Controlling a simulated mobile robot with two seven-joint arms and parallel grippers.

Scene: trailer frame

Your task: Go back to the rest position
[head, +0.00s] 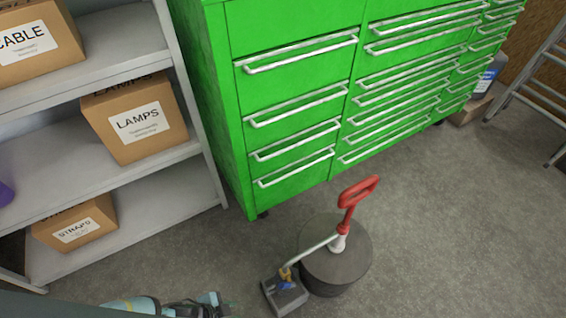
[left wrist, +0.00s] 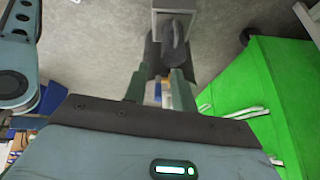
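My left gripper (left wrist: 160,82) shows in the left wrist view with its two fingers apart. Nothing is visibly held between them; a dark rounded object (left wrist: 153,55) and a grey frame-like part (left wrist: 172,12) lie beyond the fingertips. In the head view, part of my left arm (head: 135,305) shows low at the bottom left edge, over the floor in front of the shelf. Its fingers are not clear there. My right gripper is in neither view.
A green drawer cabinet (head: 226,100) stands at the back, its drawers shut. A grey shelf (head: 170,190) with cardboard boxes (head: 135,120) is at left. A dark round drum (head: 335,275) with a red-handled tool (head: 350,200) stands on the floor. Open floor lies at right.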

